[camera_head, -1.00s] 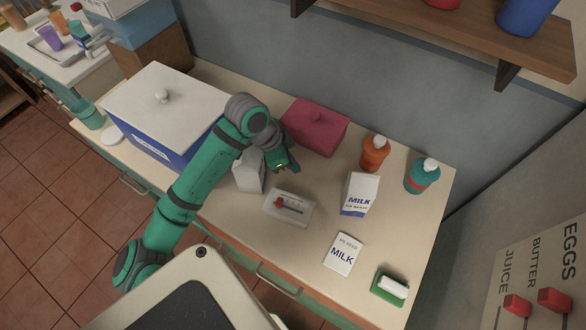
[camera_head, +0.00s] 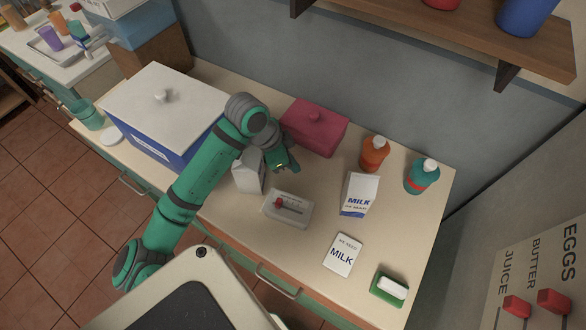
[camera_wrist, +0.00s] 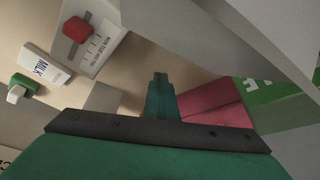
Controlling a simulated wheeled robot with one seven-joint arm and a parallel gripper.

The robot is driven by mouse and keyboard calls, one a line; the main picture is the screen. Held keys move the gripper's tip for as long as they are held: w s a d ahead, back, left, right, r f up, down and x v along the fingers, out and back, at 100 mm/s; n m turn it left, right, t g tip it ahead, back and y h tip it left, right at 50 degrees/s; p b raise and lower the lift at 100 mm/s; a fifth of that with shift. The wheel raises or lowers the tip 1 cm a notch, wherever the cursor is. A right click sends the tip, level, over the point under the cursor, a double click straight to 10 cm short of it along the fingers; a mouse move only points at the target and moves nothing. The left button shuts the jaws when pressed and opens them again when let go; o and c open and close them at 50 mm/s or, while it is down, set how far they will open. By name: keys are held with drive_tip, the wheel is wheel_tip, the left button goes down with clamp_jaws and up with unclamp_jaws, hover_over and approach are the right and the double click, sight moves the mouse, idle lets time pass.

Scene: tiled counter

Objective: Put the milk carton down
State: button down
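The milk carton (camera_head: 360,193), white with a blue MILK label and gabled top, stands upright on the counter, right of centre in the head view. My gripper (camera_head: 281,163) is well to its left, apart from it, just right of a plain white carton (camera_head: 247,176). In the wrist view my gripper's fingers (camera_wrist: 160,92) appear together with nothing visible between them. A large pale surface with a green lettered part (camera_wrist: 275,92) fills the right of that view. I cannot tell whether my gripper touches the plain carton.
A red-knobbed slider box (camera_head: 300,222) lies in front of my gripper. A MILK card (camera_head: 343,256), green-and-white block (camera_head: 389,291), orange bottle (camera_head: 374,156) and teal bottle (camera_head: 421,178) are to the right. A pink box (camera_head: 316,128) and large lidded box (camera_head: 165,105) stand behind and left.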

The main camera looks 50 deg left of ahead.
drive_tip(key=c, duration=0.9)
unclamp_jaws()
